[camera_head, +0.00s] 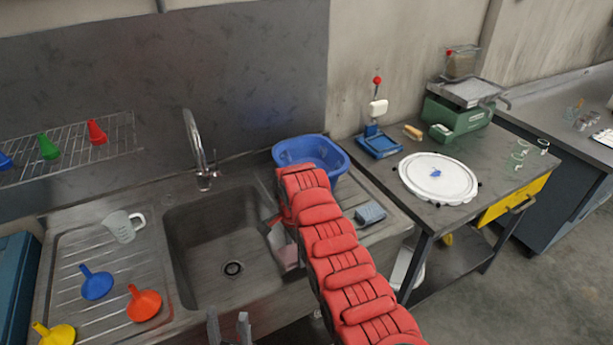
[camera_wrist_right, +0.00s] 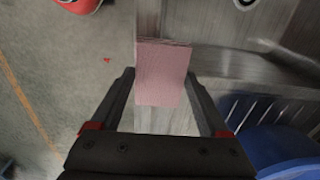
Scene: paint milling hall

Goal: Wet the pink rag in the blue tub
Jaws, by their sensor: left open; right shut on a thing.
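The blue tub (camera_head: 328,154) stands at the back of the sink's right drainboard, partly behind my right arm. Its blue side also shows at the lower right of the right wrist view (camera_wrist_right: 285,148). My right gripper (camera_wrist_right: 160,76) is shut on the pink rag (camera_wrist_right: 163,90), a flat pale piece between its fingers. In the head view the rag (camera_head: 290,256) hangs below this gripper at the sink's right edge, outside the tub and in front of it. My left gripper (camera_head: 229,326) is open and empty at the bottom, by the sink's front edge. The tub's inside is partly hidden.
The tap (camera_head: 198,150) rises behind the sink basin (camera_head: 215,235). A grey-blue sponge-like block (camera_head: 370,213) lies right of my right arm. A measuring jug (camera_head: 123,227) and several funnels lie on the left drainboard. A table with a white round lid (camera_head: 438,178) stands to the right.

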